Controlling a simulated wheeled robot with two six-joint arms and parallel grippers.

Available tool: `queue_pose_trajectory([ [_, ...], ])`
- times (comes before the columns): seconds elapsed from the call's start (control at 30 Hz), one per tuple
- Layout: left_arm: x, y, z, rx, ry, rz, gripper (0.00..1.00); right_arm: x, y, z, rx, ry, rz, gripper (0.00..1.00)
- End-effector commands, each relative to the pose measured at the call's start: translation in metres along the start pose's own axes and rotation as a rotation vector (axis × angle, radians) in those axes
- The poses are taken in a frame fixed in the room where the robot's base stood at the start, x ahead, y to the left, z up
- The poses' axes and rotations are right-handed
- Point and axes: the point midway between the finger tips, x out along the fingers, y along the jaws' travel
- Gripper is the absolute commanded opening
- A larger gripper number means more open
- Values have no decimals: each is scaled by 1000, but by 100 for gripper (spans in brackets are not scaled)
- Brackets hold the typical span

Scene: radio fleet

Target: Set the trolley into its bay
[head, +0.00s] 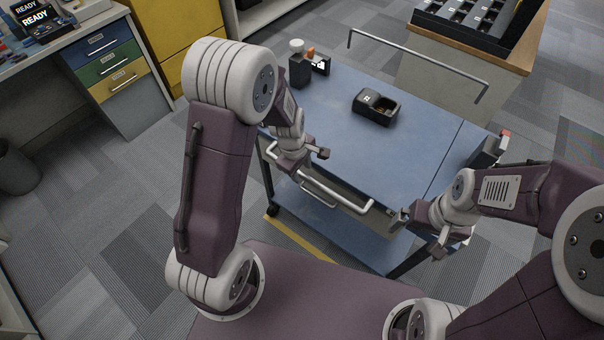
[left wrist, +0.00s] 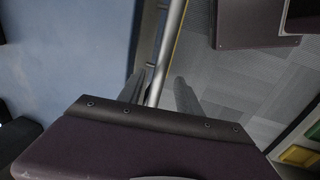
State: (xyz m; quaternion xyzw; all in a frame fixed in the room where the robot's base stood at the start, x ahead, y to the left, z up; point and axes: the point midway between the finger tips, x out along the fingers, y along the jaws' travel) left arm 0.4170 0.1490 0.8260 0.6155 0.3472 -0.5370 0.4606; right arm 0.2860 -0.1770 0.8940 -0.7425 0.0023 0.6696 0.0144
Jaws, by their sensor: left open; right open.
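The trolley (head: 330,110) has a blue top and stands in front of me in the head view. Its silver handle bar (head: 340,196) runs along the near side. My left gripper (head: 308,168) is open at the bar's left part. In the left wrist view the bar (left wrist: 165,55) passes between the two spread fingers (left wrist: 158,95); contact cannot be told. My right gripper (head: 418,228) is open near the bar's right end, by the trolley's near right corner, apart from the bar as far as I can see. A yellow floor line (head: 300,240) shows beside the trolley's near side.
A black one-slot charger (head: 375,107) and small dark items (head: 305,66) sit on the trolley. A thin rail (head: 420,58) stands at its far side, before a wood-topped counter (head: 465,45) with a black rack. A desk with drawers (head: 110,60) is at left.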

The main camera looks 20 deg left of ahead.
Motion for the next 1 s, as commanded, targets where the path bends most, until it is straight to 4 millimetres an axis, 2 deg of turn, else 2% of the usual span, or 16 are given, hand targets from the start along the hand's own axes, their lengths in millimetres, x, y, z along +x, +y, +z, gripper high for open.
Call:
queue_pose_trajectory([
  [0.03, 10, -1, 0, -1, -1, -2, 41, 4, 0, 0, 0, 0, 0, 100],
  [0.13, 17, 0, 0, 0, 0, 1, 41, 6, 0, 1, 0, 0, 0, 100],
  [0.4, 19, 1, 0, 1, 0, 1, 41, 5, 0, 1, 0, 0, 0, 100],
  [0.43, 19, 1, 0, 0, 0, 1, 39, 5, 0, 1, 0, 0, 0, 100],
  [0.57, 19, 0, 0, 0, 0, 1, 2, 5, 0, 1, 0, 0, 0, 100],
  [0.6, 19, 0, 0, 0, 0, 1, 0, 5, 0, 1, 0, 0, 0, 100],
  [1.0, 19, 0, 0, 0, 0, 1, 0, 5, 0, 1, 0, 0, 0, 100],
])
